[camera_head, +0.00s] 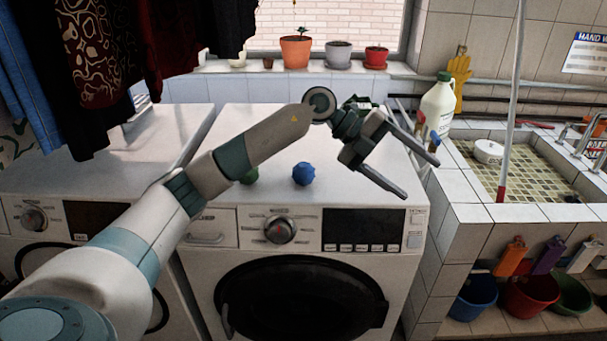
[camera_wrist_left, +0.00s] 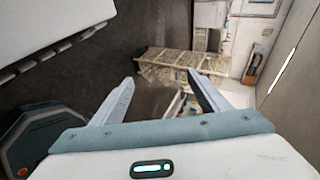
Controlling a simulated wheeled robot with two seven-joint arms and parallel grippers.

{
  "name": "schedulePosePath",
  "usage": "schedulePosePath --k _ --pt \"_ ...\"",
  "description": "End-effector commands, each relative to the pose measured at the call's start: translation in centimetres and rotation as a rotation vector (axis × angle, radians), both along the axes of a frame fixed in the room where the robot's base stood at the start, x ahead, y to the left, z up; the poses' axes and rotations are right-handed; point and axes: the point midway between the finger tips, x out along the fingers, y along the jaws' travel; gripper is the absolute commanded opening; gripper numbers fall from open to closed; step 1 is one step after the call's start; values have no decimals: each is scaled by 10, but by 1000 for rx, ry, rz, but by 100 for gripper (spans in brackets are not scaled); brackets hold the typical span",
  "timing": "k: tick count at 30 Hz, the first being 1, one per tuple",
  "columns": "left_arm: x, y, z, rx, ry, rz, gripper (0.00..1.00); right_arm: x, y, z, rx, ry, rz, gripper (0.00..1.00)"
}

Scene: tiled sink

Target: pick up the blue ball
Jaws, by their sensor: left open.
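A blue ball (camera_head: 304,174) with a bumpy surface rests on top of the right washing machine, near its front edge. A green ball (camera_head: 249,176) lies to its left, partly hidden behind my left arm. My left gripper (camera_head: 421,178) is open and empty, to the right of the blue ball and above the machine's right front part. Its fingers point to the right, away from the ball. In the left wrist view the two open fingers (camera_wrist_left: 164,92) show with nothing between them, and neither ball is seen there. My right gripper is not in view.
The right washing machine's top (camera_head: 240,120) is mostly clear around the balls. A tiled sink (camera_head: 520,165) with a white jug (camera_head: 437,108) and a thin upright pole (camera_head: 512,100) stands to the right. Clothes (camera_head: 110,60) hang at upper left. Flowerpots (camera_head: 338,54) line the windowsill.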

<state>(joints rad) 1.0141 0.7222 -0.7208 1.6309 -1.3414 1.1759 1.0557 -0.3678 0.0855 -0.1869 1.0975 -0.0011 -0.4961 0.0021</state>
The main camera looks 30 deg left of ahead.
Motion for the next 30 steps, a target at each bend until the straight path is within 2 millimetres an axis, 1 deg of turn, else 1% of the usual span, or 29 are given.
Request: schedulePosePath --k 1,2,3,4,5,6,8,9,12,15,18,20,30 --pt "8 27 5 97 16 26 69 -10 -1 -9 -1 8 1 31" --pt "11 43 5 154 34 42 69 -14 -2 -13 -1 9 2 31" --pt "14 66 7 229 58 70 69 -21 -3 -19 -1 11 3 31" --pt "16 83 9 285 77 93 69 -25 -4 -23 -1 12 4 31" --pt "17 102 12 339 98 120 69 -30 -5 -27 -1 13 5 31" --pt "18 127 17 408 129 159 69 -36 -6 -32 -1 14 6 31" --pt "17 164 27 502 176 221 69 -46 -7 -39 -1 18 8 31" --pt "15 188 34 559 209 264 69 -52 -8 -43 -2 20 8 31" --pt "5 239 52 670 286 365 69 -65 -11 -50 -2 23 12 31" --pt "-5 273 66 742 344 442 69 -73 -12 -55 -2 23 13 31" --pt "-12 292 74 778 380 484 69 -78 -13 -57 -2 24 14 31" --pt "-15 297 76 789 391 497 69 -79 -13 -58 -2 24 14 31" --pt "-15 297 76 792 394 497 69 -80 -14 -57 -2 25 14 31"
